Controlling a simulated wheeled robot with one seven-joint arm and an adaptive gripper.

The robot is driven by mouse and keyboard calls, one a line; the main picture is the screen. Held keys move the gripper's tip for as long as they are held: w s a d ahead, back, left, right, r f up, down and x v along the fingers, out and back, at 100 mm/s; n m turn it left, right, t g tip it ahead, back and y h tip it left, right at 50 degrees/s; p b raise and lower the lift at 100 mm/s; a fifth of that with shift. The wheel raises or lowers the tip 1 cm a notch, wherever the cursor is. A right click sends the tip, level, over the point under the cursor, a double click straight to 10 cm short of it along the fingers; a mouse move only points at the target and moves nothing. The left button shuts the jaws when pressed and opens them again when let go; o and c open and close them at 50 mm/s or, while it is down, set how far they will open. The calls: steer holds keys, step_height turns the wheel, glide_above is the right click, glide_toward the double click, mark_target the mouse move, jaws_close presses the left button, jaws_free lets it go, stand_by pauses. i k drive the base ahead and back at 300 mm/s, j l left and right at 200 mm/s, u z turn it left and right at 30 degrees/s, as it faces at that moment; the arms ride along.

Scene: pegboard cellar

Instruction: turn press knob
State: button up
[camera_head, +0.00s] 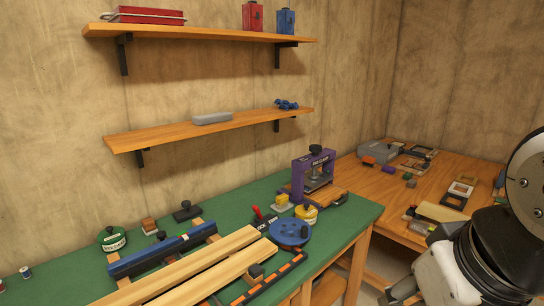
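A purple press (299,178) stands at the far right end of the green bench. A dark round knob (315,150) sits on top of its frame, and pale lettering runs along the top bar. A wooden board lies at its base. My arm comes in from the lower right, well apart from the press. The end of my arm (402,290) shows only in part at the bottom edge, and its fingers cannot be made out.
The green bench top (75,270) holds a blue bar (162,254), long wooden boards (195,272), a blue disc (290,232), a yellow-labelled tin (306,213) and a red-handled tool (258,213). A wooden table (375,187) with small parts stands to the right. Two shelves (215,132) (200,33) hang above.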

mark_target(315, 148)
steer(key=i+j+u, duration=0.1)
steer(key=i+u, duration=0.2)
steer(key=i+l+u, duration=0.2)
steer(key=l+u, duration=0.2)
steer(key=i+l+u, duration=0.1)
steer(key=l+u, duration=0.95)
steer(key=l, duration=1.65)
steer(key=k, duration=0.05)
